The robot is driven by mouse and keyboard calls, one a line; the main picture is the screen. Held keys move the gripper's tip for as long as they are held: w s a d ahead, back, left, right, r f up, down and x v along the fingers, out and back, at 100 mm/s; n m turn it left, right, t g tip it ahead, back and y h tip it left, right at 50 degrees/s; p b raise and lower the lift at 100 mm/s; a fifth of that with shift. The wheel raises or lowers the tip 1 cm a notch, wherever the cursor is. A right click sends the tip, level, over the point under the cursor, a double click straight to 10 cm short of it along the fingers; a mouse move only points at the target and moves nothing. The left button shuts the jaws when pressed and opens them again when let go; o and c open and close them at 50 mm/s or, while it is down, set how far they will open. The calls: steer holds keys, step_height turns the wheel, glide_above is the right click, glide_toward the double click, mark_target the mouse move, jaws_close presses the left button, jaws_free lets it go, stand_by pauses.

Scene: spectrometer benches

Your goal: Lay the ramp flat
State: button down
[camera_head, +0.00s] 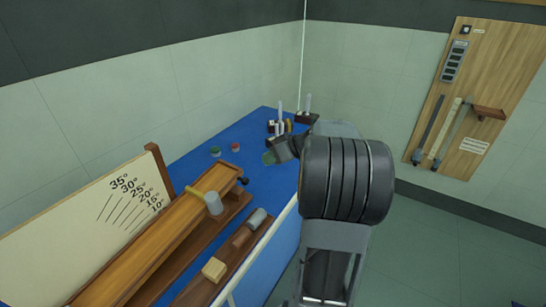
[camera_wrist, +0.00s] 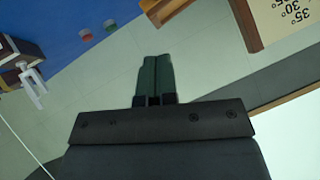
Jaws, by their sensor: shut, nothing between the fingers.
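The wooden ramp (camera_head: 150,250) lies along the blue bench top at the left in the head view. Its far end is raised above a wooden base (camera_head: 222,218), with a gap between them. A grey cylinder (camera_head: 214,204) and a yellow rod show near its far end. A white angle board (camera_head: 75,233) with degree marks stands behind it. My gripper (camera_head: 268,158) is beyond the ramp's far end, apart from it, over the bench. In the wrist view its green fingers (camera_wrist: 155,75) are together and empty. My arm hides part of the bench's right side.
A wooden tray (camera_head: 195,293) with blocks and a grey cylinder lies along the bench's front edge. A green disc (camera_head: 215,151) and a red disc (camera_head: 235,147) lie near the wall. Small stands (camera_head: 279,124) fill the far corner. A tool board (camera_head: 480,90) hangs at right.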

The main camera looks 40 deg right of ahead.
steer(key=w+a+f+p, duration=0.2)
steer(key=w+a+f, duration=0.1)
steer(key=f, duration=0.4)
steer(key=shift+w+a, duration=0.3)
steer(key=shift+a, duration=0.35)
steer(key=shift+m+y, duration=0.4)
steer(key=shift+y, duration=0.1)
steer(key=f+b, duration=0.6)
steer(key=b, duration=0.1)
steer(key=d+f+b, duration=0.1)
steer(key=f+b, duration=0.2)
steer(key=shift+w+b, duration=0.15)
steer(key=shift+b, duration=0.15)
steer(key=shift+f, duration=0.15)
steer(key=shift+a+f, duration=0.1)
